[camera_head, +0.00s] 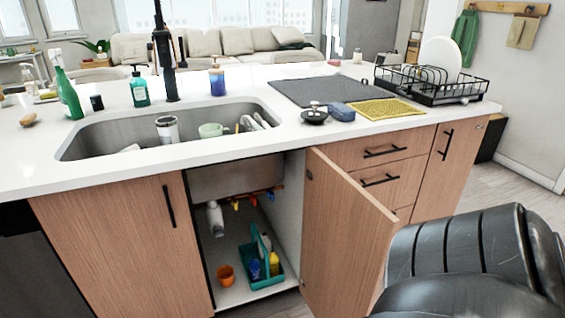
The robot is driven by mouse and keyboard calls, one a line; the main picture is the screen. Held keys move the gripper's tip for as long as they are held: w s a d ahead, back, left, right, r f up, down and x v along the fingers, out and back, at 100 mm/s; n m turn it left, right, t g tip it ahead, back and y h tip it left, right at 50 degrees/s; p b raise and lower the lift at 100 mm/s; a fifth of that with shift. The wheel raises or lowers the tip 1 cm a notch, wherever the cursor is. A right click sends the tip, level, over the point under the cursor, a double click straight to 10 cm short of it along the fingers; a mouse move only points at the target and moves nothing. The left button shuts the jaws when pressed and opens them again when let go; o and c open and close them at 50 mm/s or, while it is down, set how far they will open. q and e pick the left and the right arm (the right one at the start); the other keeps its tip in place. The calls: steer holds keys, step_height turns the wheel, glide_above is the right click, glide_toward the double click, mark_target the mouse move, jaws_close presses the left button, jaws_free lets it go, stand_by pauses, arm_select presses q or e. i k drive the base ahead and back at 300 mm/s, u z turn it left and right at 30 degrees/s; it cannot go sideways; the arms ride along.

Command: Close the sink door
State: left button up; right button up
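The sink door (338,240) is a light wood panel under the counter, hinged on the right side of the sink cabinet. It stands wide open, swung out toward me. The open sink cabinet (225,291) shows a teal caddy (277,277) with bottles, an orange cup (225,276) and a white drain pipe. A dark, ribbed part of my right arm fills the lower right corner, to the right of the door, and appears to overlap the door's lower right edge. Whether it touches the door I cannot tell. Neither gripper is in view.
The steel sink (100,143) holds a tumbler and a green mug. A closed cabinet door (120,225) is left of the opening; drawers (384,150) are right, behind the open door. A dish rack (440,92) stands on the counter. Floor is free at far right.

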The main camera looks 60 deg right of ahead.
mark_target(347, 235)
steer(key=u, duration=2.05)
steer(key=k, duration=1.9)
steer(key=z, duration=0.6)
steer(key=k, duration=0.7)
steer(key=z, duration=1.9)
